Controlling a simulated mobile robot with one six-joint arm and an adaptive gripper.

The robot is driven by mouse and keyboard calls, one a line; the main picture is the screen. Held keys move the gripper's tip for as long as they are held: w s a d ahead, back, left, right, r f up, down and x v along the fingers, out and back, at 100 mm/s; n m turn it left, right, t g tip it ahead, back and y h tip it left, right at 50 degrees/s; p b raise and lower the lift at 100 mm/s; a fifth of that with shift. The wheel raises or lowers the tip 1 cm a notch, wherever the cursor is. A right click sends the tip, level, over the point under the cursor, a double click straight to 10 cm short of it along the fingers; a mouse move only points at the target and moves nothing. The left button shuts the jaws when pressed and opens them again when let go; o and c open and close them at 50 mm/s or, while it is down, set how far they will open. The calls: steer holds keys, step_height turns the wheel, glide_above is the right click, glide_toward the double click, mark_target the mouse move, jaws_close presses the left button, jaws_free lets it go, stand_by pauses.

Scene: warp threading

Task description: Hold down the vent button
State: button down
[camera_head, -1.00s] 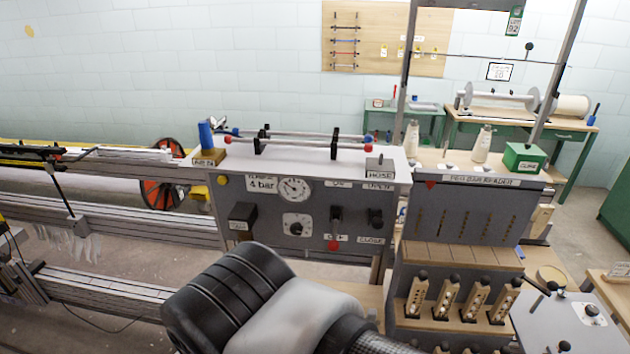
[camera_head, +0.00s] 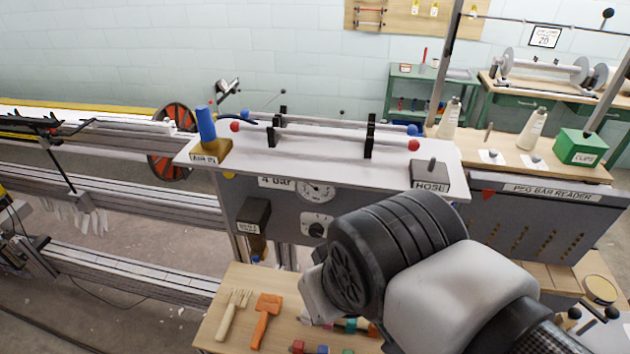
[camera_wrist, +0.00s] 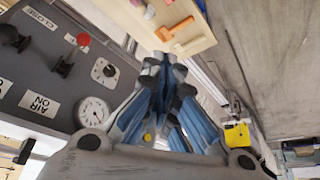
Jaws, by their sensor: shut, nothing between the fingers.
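The grey control panel (camera_head: 278,205) stands in front of me in the head view, with a pressure gauge (camera_head: 317,190) and a round dial (camera_head: 317,226). A dark box (camera_head: 252,212) with a small, hard-to-read label sits on the panel's left side; I cannot tell for sure whether it is the vent button. My gripper (camera_wrist: 168,68) is shut and empty in the wrist view, its fingers beside the panel face. Between the finger links a small yellow spot (camera_wrist: 148,137) shows. In the head view my arm hides the gripper and the panel's right side.
A wooden table (camera_head: 215,325) with a fork-like tool (camera_head: 233,315), an orange tool (camera_head: 266,318) and small coloured pieces lies below the panel. The white top (camera_head: 315,155) carries a rod rack, a blue handle (camera_head: 205,125) and a hose block (camera_head: 430,177). Loom rails run left.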

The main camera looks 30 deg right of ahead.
steer(key=shift+w+d+b, duration=0.25)
steer(key=shift+w+d, duration=0.45)
steer(key=shift+w, duration=0.2)
steer(key=shift+w+d+b, duration=0.25)
steer(key=shift+w+d, duration=0.45)
steer(key=shift+w, duration=0.2)
stand_by(0.8)
stand_by(0.7)
steer(key=s+a, duration=0.4)
steer(key=s, duration=0.1)
steer(key=shift+s+a, duration=0.15)
steer(key=shift+s, duration=0.15)
stand_by(0.4)
steer(key=shift+w+d+f, duration=0.25)
steer(key=shift+w+d, duration=0.55)
steer(key=shift+w, duration=0.25)
steer(key=shift+a, duration=0.15)
